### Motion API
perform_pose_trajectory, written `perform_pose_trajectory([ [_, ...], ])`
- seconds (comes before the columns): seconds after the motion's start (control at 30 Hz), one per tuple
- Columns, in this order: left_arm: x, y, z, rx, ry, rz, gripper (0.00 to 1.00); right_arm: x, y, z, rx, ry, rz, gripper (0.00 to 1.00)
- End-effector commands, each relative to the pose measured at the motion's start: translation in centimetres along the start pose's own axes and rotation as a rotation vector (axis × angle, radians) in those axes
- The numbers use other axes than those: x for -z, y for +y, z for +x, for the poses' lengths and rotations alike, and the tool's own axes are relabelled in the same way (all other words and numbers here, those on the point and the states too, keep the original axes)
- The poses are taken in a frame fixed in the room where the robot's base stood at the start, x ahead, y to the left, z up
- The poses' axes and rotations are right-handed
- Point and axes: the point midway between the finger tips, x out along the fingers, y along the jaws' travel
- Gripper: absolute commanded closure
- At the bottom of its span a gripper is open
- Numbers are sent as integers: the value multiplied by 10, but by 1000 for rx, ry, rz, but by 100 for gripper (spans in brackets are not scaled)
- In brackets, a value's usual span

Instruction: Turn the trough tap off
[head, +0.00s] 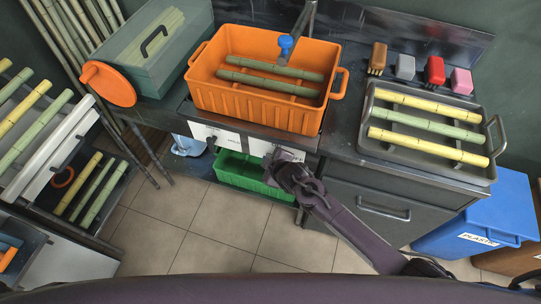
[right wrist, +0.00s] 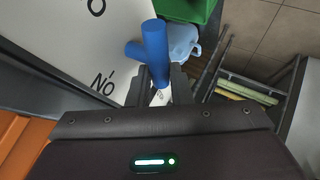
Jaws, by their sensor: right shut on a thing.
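A blue T-shaped tap handle (right wrist: 155,42) stands out from a white panel (right wrist: 75,32) with dark lettering in the right wrist view. My right gripper (right wrist: 158,88) is shut on the near end of this handle. In the head view my right gripper (head: 274,157) is at the white front panel (head: 228,138) below the orange crate, and it hides the handle there. A metal spout with a blue end (head: 286,45) hangs over the orange crate (head: 262,110); no water stream can be made out. My left gripper is not in view.
The orange crate holds green cane pieces (head: 270,68). A green crate (head: 240,172) is below the panel. A grey tray (head: 485,172) with cane is to the right, above a drawer handle (head: 383,210). A blue bin (head: 500,200) stands at far right. Tiled floor (head: 215,220) is clear.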

Motion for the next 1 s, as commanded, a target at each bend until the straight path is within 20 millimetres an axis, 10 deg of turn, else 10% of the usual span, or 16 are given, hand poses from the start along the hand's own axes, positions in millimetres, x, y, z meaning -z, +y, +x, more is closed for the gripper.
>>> perform_pose_trajectory([
  [1.0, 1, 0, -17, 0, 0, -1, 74, -2, -3, 6, 52, -260, -159, 100],
])
